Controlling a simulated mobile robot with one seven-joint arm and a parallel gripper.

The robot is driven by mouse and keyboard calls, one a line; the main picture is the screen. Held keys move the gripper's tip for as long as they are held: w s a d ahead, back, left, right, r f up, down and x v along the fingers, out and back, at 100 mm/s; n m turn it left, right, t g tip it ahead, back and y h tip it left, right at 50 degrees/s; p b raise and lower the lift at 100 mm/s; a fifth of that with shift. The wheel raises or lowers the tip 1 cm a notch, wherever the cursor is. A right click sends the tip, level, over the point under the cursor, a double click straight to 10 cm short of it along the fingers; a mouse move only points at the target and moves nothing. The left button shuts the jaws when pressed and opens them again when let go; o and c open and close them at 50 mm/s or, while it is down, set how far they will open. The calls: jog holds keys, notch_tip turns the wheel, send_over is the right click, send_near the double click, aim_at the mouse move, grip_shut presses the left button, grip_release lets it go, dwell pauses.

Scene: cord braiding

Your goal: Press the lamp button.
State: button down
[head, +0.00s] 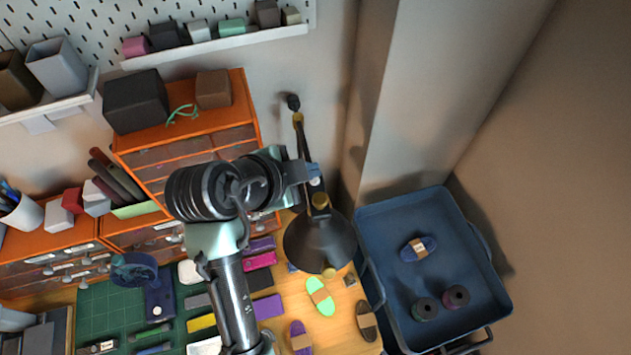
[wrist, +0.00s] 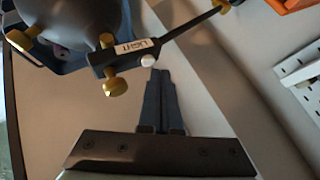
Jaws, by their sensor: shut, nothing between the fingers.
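The black lamp with brass joints (head: 318,245) stands at the back of the bench, its shade tilted down; the shade also shows at upper left in the wrist view (wrist: 85,18). A white label reading LIGHT (wrist: 133,47) is on its arm. The small white lamp button (wrist: 148,60) sits just beside the label. My gripper (wrist: 160,73) is shut and empty, its fingertips very close to the button, slightly right and below it in the wrist view. I cannot tell if they touch. In the head view my gripper (head: 311,170) reaches the lamp arm.
A blue tray cart (head: 375,215) with cord bundles and spools stands to the right. Orange drawers (head: 245,95) are behind my arm. The bench (head: 345,330) holds a green mat (head: 105,305) and several cord bundles. A pegboard shelf (head: 215,45) hangs above.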

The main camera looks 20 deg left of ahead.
jog(key=shift+f, duration=0.1)
dwell(0.4)
jog(key=shift+f+b, duration=0.4)
jog(key=shift+r+p, duration=0.45)
jog(key=shift+r, duration=0.15)
notch_tip(320, 180, up, 6)
jog(key=p, duration=0.4)
jog(key=shift+p, duration=0.4)
dwell(0.3)
